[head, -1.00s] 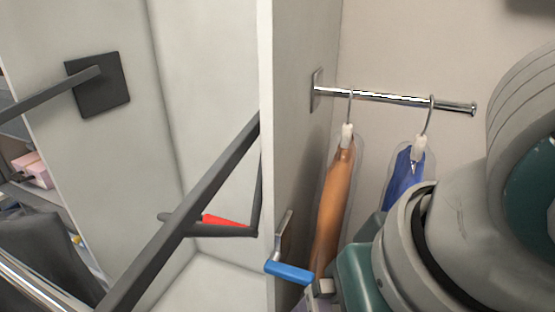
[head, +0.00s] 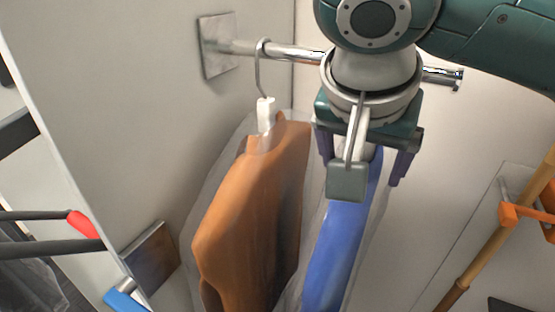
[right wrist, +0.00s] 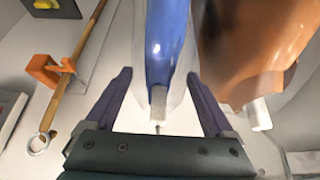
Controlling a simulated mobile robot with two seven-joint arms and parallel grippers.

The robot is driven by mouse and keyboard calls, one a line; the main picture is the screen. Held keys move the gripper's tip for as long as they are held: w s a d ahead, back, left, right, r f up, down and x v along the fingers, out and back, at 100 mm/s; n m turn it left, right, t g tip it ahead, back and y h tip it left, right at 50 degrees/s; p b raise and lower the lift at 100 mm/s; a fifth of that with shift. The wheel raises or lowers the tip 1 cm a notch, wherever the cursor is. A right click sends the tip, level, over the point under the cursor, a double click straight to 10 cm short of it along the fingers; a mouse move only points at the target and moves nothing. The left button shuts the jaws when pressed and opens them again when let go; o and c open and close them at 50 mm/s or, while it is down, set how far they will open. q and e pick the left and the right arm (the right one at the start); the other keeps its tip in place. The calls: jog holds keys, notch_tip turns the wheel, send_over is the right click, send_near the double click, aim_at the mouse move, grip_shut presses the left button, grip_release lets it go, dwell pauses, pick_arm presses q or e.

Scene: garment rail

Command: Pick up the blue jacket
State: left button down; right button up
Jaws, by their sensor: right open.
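The blue jacket (head: 336,255) hangs in a clear cover from the rail (head: 283,51), right of an orange-brown garment (head: 250,215). My right gripper (head: 362,172) is at the top of the blue jacket, below the rail, and hides most of its hanger. In the right wrist view, the blue jacket (right wrist: 167,42) and its pale hanger neck (right wrist: 158,102) lie between the two purple fingers of my right gripper (right wrist: 160,76). The fingers are apart, one on either side. My left gripper is out of view.
The orange-brown garment hangs close beside the blue jacket, and it also shows in the right wrist view (right wrist: 250,45). A side panel (head: 110,100) stands at the left. A wooden pole (head: 490,250) in an orange clip (head: 512,214) is at the right.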

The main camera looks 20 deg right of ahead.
jog(key=shift+w+d+f, duration=0.1)
jog(key=shift+d+f, duration=0.05)
jog(key=p+x, duration=0.2)
jog(key=x, duration=0.2)
jog(key=shift+w+d+f, duration=0.2)
jog(key=shift+w+f, duration=0.05)
jog(key=shift+w, duration=0.05)
jog(key=shift+c, duration=0.4)
jog(key=c, duration=0.7)
grip_shut()
